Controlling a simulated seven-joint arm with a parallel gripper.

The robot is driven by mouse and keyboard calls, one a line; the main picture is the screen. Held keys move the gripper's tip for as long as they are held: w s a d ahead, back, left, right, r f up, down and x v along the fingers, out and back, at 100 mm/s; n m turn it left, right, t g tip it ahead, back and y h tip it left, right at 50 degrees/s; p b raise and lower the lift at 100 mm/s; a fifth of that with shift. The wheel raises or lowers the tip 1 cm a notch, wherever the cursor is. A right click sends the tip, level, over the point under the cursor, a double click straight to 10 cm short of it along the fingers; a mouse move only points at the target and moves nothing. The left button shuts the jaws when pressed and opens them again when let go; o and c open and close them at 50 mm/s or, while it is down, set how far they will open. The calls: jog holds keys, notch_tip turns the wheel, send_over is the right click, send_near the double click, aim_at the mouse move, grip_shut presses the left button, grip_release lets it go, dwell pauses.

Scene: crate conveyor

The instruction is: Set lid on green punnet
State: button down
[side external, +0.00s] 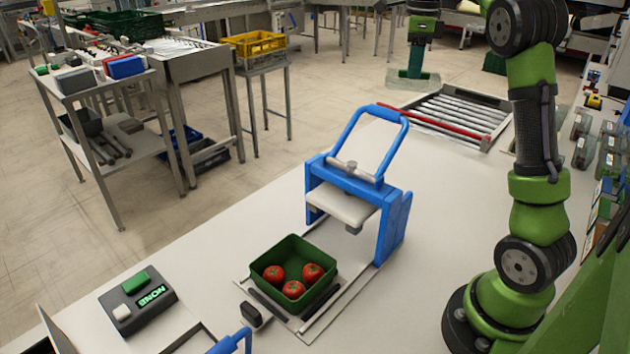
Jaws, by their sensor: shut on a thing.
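The green punnet (316,290) stands upright and open on a metal plate in front of a blue hand press, with 3 red tomatoes (293,290) in it.
The blue press (393,225) has a raised loop handle and a white pad. A black knob (251,314) sits left of the punnet. A dark box reading "NONE" (138,301) lies farther left. A roller conveyor (455,115) is behind. The white table (220,240) is clear left of the press.

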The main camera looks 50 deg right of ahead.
jog(key=w+a+r+n, duration=0.1)
jog(key=w+a+n, duration=0.2)
jog(key=a, duration=0.7)
jog(key=w+a+n, duration=0.2)
jog(key=a+n, duration=0.1)
jog(key=a, duration=0.7)
jog(key=s+a+n, duration=0.3)
jog(key=a, duration=0.7)
jog(key=s+a+n, duration=0.3)
jog(key=a+n, duration=0.1)
jog(key=a, duration=0.6)
jog(key=shift+w+a+f, duration=0.1)
jog(key=shift+a+f, duration=0.05)
jog(key=shift+f, duration=12.4)
